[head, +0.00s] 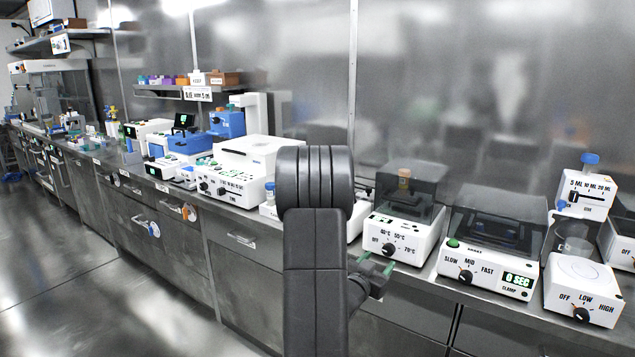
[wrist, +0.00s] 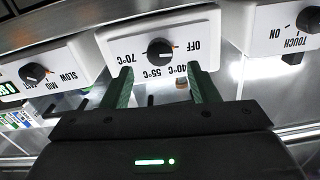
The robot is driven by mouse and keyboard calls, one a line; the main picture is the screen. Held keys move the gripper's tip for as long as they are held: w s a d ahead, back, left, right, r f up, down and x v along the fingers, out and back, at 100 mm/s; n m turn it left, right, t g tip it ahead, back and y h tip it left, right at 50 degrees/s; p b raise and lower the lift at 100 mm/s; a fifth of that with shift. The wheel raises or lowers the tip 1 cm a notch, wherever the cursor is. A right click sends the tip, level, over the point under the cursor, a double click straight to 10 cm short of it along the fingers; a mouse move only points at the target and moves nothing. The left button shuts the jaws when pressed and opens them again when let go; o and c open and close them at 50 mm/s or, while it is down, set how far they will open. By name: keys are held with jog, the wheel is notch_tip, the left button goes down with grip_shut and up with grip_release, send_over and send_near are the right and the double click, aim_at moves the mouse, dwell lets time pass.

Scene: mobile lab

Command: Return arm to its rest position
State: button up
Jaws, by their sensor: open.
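My arm stands upright in the middle of the head view, in front of the bench. My gripper (head: 375,267) shows to the right of the arm, in front of the white heater with a 40, 55 and 70 °C dial (head: 389,249). In the wrist view, my gripper (wrist: 163,88) has its two green fingers spread apart with nothing between them. The heater's dial (wrist: 160,52) shows beyond the fingertips, upside down. I cannot tell whether a fingertip touches the heater's front.
The steel bench (head: 240,212) runs along the wall with instruments on it. Right of the heater stand a shaker with a SLOW, MID, FAST dial (head: 485,270) and a hot plate (head: 580,292). A large white instrument (head: 240,180) stands left. The floor (head: 90,290) at left is clear.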

jog(key=v, duration=0.6)
jog(key=shift+s+a+r, duration=0.1)
jog(key=shift+s, duration=0.05)
